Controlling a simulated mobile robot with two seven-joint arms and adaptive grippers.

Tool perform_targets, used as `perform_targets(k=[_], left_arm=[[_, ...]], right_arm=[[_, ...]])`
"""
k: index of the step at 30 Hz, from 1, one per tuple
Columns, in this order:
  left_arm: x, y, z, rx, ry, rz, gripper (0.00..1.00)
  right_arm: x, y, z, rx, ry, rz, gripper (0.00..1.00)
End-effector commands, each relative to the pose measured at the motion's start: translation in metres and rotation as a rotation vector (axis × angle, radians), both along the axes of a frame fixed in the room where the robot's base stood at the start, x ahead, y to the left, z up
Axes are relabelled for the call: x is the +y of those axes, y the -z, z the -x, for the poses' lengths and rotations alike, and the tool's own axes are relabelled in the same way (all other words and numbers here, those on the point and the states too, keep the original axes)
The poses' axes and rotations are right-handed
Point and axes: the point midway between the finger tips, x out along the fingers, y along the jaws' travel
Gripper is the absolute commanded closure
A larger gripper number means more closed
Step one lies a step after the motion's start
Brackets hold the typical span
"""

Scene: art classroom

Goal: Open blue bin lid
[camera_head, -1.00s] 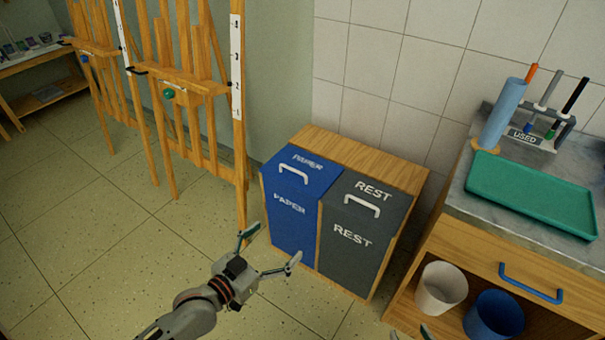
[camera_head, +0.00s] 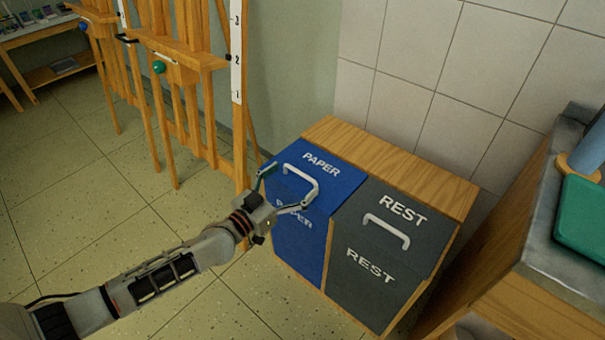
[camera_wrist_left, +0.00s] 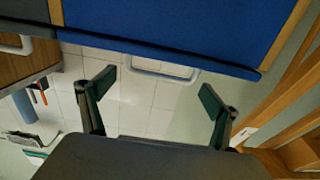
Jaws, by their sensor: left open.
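The blue paper bin (camera_head: 299,245) stands in a wooden cabinet in the head view, and its blue lid (camera_head: 337,178) lies shut. A white bar handle (camera_head: 303,172) sits on the lid, and it also shows in the left wrist view (camera_wrist_left: 160,70). My left gripper (camera_head: 285,189) is open and empty at the bin, with its fingers spread to either side of the handle. In the left wrist view, the left gripper (camera_wrist_left: 157,90) shows a gap between its fingers and the handle. It hides part of the bin's front lettering. My right gripper is out of view.
The grey REST bin (camera_head: 375,270) with its own white handle (camera_head: 387,231) is right beside the blue one. A counter (camera_head: 545,255) with a green tray (camera_head: 583,215) stands at the right. Wooden easels (camera_head: 190,70) stand at the left. The floor in front is clear.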

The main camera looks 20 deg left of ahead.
Motion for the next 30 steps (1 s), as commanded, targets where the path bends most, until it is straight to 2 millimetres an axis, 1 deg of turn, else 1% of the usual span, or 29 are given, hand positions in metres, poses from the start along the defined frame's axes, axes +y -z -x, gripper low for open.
perform_targets(k=[1,4,8,18,19,20,21,24,27,30], left_arm=[[-0.003,0.005,-0.006,0.005,0.0,0.002,0.11],[-0.007,0.005,-0.017,0.005,0.0,0.0,0.11],[-0.01,0.003,-0.027,0.004,0.0,0.001,0.11],[-0.012,0.001,-0.03,0.002,0.001,-0.001,0.11],[-0.012,0.001,-0.03,0.002,0.001,-0.001,0.16],[-0.012,0.001,-0.03,0.002,0.001,-0.001,0.24],[-0.012,0.001,-0.03,0.002,0.001,0.0,0.34],[-0.012,0.001,-0.03,0.002,0.001,-0.001,0.56],[-0.012,0.001,-0.03,0.003,0.002,-0.001,0.56],[-0.012,-0.003,-0.031,0.005,0.002,-0.003,0.56]], right_arm=[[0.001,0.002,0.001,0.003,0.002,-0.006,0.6],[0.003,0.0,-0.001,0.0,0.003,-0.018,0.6],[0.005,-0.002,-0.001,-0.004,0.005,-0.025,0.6],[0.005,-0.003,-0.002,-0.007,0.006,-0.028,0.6],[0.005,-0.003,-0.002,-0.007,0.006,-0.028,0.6],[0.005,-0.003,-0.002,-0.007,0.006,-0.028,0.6],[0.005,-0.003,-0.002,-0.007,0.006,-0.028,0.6],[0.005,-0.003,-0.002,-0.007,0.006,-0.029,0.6],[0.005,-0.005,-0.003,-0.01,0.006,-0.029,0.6],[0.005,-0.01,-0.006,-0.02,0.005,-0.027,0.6]])
